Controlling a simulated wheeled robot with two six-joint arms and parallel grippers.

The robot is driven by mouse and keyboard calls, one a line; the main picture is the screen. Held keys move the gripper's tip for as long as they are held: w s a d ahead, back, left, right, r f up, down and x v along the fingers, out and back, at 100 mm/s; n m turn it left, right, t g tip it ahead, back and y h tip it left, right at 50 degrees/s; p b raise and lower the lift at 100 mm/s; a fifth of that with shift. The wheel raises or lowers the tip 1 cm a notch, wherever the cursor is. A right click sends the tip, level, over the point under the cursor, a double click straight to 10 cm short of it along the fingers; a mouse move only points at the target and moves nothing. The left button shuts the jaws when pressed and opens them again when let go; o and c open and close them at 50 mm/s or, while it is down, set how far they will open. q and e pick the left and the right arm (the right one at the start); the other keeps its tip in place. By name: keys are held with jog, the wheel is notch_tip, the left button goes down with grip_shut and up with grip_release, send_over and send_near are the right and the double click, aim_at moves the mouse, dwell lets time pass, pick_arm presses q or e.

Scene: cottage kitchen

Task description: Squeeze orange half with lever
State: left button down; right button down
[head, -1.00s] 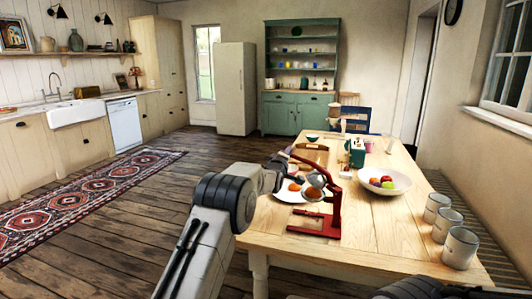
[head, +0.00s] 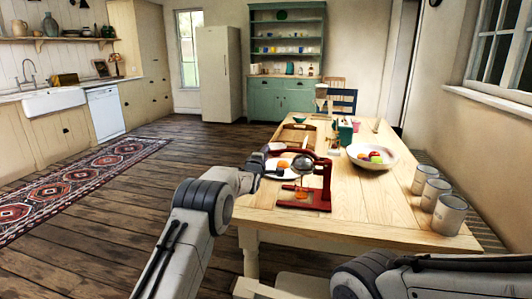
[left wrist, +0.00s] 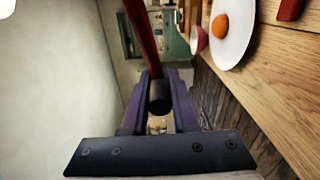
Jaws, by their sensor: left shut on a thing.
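A red lever press (head: 326,185) stands on the near left part of the wooden table. Its red lever runs leftward, roughly level, from the top of the post. A metal dome (head: 303,165) hangs under the lever, with something orange below it, too small to tell clearly. My left gripper (head: 268,151) is at the lever's left end. In the left wrist view its fingers (left wrist: 160,100) are shut around the lever's dark knob (left wrist: 160,92). An orange half (head: 283,164) lies on a white plate (head: 270,172) behind the press. My right gripper is out of view.
A bowl of fruit (head: 371,157) stands to the right on the table (head: 365,205). A wooden board or tray (head: 298,134) and a green box (head: 345,133) stand farther back. The table's front middle is clear.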

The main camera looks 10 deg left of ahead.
pick_arm(q)
jog(key=shift+d+f, duration=0.15)
jog(key=shift+d, duration=0.15)
jog(key=c, duration=0.7)
grip_release()
jog(key=shift+a, duration=0.1)
jog(key=shift+s+a, duration=0.1)
jog(key=shift+s, duration=0.1)
jog(key=shift+s+a+b, duration=0.15)
jog(key=shift+s, duration=1.55)
jog(key=shift+s+a+b, duration=0.15)
jog(key=shift+s, duration=1.5)
jog(key=shift+s+a+b, duration=0.15)
jog(key=shift+s, duration=1.55)
